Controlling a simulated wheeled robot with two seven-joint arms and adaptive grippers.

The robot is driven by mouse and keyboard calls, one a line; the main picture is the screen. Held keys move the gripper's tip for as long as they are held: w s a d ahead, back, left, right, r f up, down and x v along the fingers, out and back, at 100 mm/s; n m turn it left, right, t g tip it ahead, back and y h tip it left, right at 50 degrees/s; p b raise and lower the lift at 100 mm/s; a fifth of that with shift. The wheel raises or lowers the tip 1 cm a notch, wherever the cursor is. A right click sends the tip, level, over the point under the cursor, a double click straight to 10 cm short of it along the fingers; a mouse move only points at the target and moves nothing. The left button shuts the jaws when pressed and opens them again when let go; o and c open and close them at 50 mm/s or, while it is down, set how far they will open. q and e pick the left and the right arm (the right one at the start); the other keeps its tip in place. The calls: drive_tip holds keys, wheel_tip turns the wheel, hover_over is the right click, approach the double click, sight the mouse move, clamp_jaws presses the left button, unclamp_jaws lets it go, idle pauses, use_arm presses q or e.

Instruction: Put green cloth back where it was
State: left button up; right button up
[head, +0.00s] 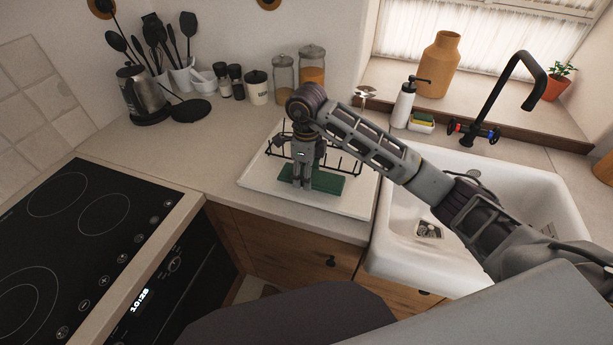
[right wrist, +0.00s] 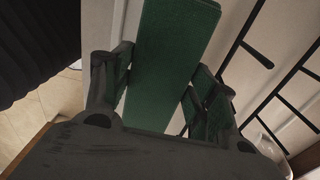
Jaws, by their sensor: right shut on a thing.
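The green cloth (head: 327,182) is a flat, dark green rectangle on the white drying tray (head: 345,208), at its front edge in front of the black wire rack. My right gripper (head: 302,184) points down over the left part of the cloth and is shut on it. In the right wrist view the cloth (right wrist: 170,65) runs away between the two fingers (right wrist: 160,98). The cloth's exact contact with the tray is hard to tell. My left gripper is not in view.
The black wire rack (head: 346,160) stands on the tray behind the cloth. The white sink (head: 400,235) is to the right, the black hob (head: 85,225) to the left. Jars (head: 312,68) and a utensil holder (head: 182,80) line the wall. The counter left of the tray is clear.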

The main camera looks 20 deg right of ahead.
drive_tip(key=shift+f, duration=0.85)
drive_tip(key=shift+f, duration=0.15)
drive_tip(key=o, duration=0.8)
drive_tip(key=shift+r, duration=0.25)
drive_tip(key=shift+r, duration=5.9)
